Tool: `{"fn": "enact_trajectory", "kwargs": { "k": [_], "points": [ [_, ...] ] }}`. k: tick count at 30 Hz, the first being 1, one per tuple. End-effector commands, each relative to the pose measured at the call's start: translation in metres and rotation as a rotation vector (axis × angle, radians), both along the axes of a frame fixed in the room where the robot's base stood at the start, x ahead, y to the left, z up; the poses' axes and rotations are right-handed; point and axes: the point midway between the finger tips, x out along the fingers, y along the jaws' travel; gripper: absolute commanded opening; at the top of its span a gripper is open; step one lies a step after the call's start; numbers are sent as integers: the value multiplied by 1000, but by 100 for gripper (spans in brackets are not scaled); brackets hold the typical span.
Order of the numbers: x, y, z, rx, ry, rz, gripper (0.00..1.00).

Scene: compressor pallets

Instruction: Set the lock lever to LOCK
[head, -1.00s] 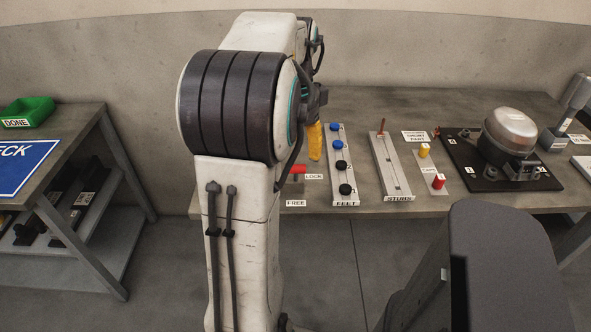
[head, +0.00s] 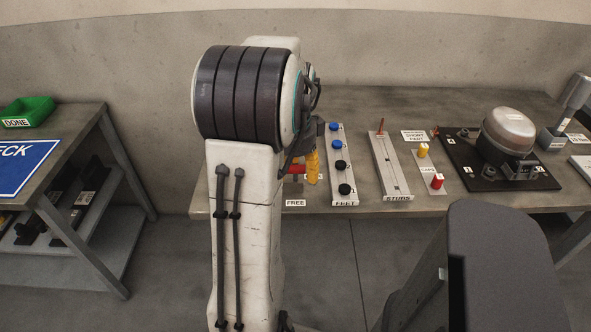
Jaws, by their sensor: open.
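The lock lever's red handle (head: 297,169) shows at the left end of the bench, just right of my arm and partly hidden by it. The white FREE label (head: 295,203) lies in front of it. The LOCK label is hidden behind my gripper. My gripper (head: 312,180) has yellow fingers pointing down, just right of the red handle in the picture. It is open and holds nothing that I can see. Whether a finger touches the handle, and which way the lever points, I cannot tell.
The FEET rack (head: 345,203) with blue and black knobs stands close right of my gripper. The STUDS rack (head: 397,198), caps plate (head: 431,184) and a compressor on a black pallet (head: 460,173) are farther right. A side table with a green DONE bin (head: 27,111) is left.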

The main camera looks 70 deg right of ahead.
Motion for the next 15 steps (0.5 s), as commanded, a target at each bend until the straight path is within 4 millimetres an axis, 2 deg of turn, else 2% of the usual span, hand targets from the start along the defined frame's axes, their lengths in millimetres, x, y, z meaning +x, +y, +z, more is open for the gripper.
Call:
{"fn": "enact_trajectory", "kwargs": {
  "k": [4, 15],
  "points": [
    [0, 0, 0, 0, 0, 0, 63],
    [0, 0, 0, 0, 0, 0, 30]
  ]
}}
